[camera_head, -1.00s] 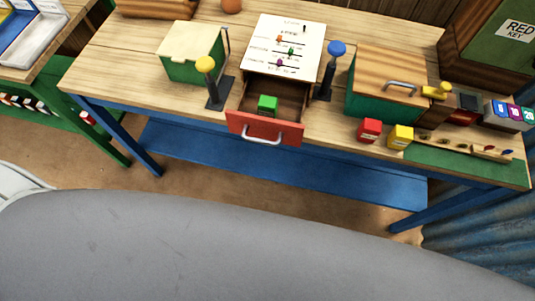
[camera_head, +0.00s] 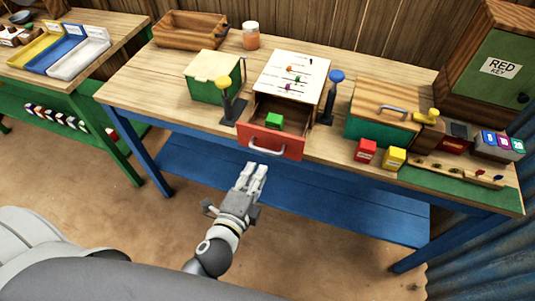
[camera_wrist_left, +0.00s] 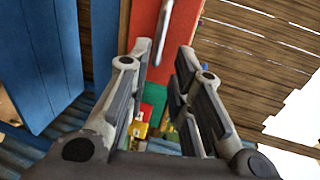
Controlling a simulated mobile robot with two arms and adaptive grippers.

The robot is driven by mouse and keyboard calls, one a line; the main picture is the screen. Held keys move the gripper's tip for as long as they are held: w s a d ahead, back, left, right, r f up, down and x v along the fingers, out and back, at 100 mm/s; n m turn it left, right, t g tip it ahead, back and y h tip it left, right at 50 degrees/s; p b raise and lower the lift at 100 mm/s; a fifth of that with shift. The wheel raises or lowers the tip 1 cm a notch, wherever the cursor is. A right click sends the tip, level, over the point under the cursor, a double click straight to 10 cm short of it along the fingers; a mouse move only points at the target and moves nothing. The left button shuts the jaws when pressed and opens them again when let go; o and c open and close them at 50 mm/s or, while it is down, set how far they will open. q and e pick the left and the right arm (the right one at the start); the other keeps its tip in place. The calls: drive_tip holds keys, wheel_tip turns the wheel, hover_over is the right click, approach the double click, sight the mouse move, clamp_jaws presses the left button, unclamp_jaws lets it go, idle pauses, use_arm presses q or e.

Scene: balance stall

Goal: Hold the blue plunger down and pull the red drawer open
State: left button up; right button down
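The red drawer (camera_head: 271,144) stands open below a white panelled box, with a green block (camera_head: 274,120) inside. Its pale handle (camera_head: 266,147) is on the front. The blue plunger (camera_head: 336,76) stands up on a dark post to the right of the box. My left gripper (camera_head: 258,168) is open and empty, just in front of and below the drawer handle, apart from it. In the left wrist view the red front (camera_wrist_left: 183,20) and handle (camera_wrist_left: 162,35) lie beyond the spread fingers (camera_wrist_left: 163,50). My right gripper is not in view.
A yellow plunger (camera_head: 224,82) stands left of the drawer, beside a green box (camera_head: 205,92). A green wooden-lidded box (camera_head: 378,128), a red block (camera_head: 365,151) and a yellow block (camera_head: 394,158) stand to the right. Floor in front of the table is free.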

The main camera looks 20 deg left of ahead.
sight(267, 150)
use_arm(q)
drive_tip(key=p+x, duration=0.2)
drive_tip(key=x, duration=0.7)
drive_tip(key=shift+w+f, duration=0.15)
drive_tip(key=shift+w, duration=0.4)
drive_tip(key=shift+c, duration=0.3)
clamp_jaws()
